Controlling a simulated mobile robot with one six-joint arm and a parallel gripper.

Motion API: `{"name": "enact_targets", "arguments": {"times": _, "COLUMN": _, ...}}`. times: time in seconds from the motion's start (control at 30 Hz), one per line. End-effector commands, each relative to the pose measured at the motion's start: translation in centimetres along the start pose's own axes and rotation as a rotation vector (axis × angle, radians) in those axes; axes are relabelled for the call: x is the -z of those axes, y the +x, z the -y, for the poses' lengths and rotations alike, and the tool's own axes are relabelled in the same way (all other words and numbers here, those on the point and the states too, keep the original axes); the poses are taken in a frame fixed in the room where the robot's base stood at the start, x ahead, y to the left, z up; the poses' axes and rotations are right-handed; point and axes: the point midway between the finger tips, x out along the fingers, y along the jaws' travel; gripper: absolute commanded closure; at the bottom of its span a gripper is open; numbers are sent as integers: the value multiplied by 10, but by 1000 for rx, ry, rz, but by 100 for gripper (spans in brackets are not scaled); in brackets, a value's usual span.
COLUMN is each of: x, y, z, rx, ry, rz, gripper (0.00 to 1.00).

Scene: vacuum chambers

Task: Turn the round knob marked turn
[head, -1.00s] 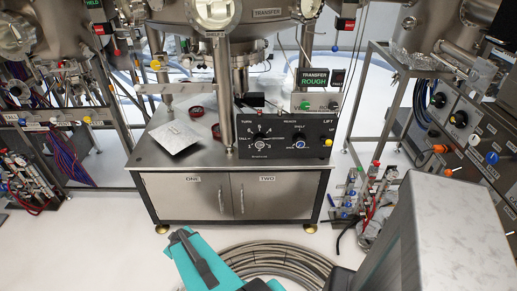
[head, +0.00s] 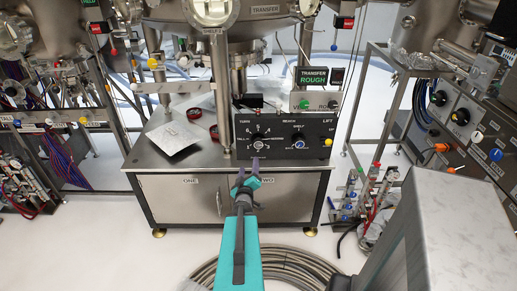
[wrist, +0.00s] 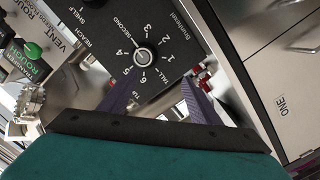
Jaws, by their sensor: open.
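A black control panel (head: 286,130) stands at the front right of a steel cabinet top. The round knob marked turn (head: 259,146) is on its left half, with numbers around it. In the wrist view the knob (wrist: 143,55) is a small silver round with a ring of numbers and words; part of the lettering is by the left finger. My gripper (head: 249,168) is in front of and below the panel, apart from the knob. In the wrist view my gripper (wrist: 155,95) has its two purple fingers spread with nothing between them, and the knob lies beyond their tips.
A second knob (head: 298,139) is on the panel's right half. A grey box with a green TRANSFER ROUGH sign (head: 314,77) stands behind. A steel post (head: 225,100) rises left of the panel. A silver sheet (head: 172,137) lies left. Coiled hoses (head: 290,263) lie on the floor.

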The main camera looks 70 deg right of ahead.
Motion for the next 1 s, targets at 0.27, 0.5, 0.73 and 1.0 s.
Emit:
{"name": "enact_targets", "arguments": {"times": 0.27, "x": -9, "y": 3, "z": -34, "rx": -84, "ry": -23, "rz": -7, "gripper": 43}}
{"name": "enact_targets", "arguments": {"times": 0.5, "x": -8, "y": 3, "z": -33, "rx": -82, "ry": -23, "rz": -7, "gripper": 43}}
{"name": "enact_targets", "arguments": {"times": 0.73, "x": -9, "y": 5, "z": -32, "rx": -81, "ry": -22, "rz": -7, "gripper": 43}}
{"name": "enact_targets", "arguments": {"times": 1.0, "x": -11, "y": 12, "z": -32, "rx": -83, "ry": -22, "rz": -7, "gripper": 43}}
